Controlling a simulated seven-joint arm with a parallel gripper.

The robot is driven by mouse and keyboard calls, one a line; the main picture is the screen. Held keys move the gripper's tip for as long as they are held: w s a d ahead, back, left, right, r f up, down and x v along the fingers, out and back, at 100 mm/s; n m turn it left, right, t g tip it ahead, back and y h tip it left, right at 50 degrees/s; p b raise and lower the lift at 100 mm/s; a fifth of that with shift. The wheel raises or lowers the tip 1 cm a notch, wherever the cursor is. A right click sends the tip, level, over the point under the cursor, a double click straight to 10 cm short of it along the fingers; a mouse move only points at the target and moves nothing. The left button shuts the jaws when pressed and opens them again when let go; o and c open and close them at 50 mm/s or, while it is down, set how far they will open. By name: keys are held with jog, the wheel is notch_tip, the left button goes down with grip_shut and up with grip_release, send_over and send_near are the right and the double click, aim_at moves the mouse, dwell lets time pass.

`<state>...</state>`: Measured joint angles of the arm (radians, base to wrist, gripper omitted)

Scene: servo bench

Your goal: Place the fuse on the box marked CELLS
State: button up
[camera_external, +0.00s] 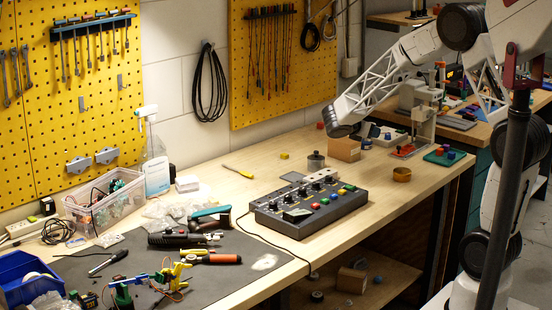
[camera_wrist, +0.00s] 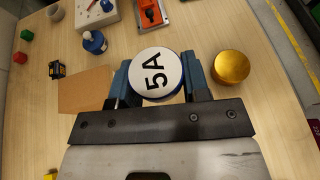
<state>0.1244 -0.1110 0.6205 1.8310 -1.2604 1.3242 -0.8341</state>
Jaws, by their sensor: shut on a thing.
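In the wrist view, my gripper (camera_wrist: 156,82) is shut on a round fuse (camera_wrist: 155,72) with a white top marked 5A and a blue side. One blue finger is on each side of it. A plain brown cardboard box (camera_wrist: 85,90) lies to the left of the left finger, apart from the fuse and partly hidden by my gripper. In the external view, a cardboard box (camera_external: 345,149) stands on the bench just below the end of my arm. No CELLS marking can be read in either view. The fuse cannot be clearly made out in the external view.
A brass round cup (camera_wrist: 231,66) stands right of the fuse. A red device (camera_wrist: 150,14), a blue bottle-like thing (camera_wrist: 95,42) and a small dark-and-yellow cube (camera_wrist: 57,70) are near. A grey control box (camera_external: 310,210) with colored knobs stands farther left along the bench.

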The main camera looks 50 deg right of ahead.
jog(key=shift+w+d+r, duration=0.1)
jog(key=shift+w, duration=0.1)
send_over(345, 139)
jog(key=shift+a+f, duration=0.2)
jog(key=shift+f, duration=0.55)
dwell(0.4)
jog(key=shift+f, duration=0.1)
jog(key=shift+f, duration=1.65)
jog(key=shift+f, duration=0.15)
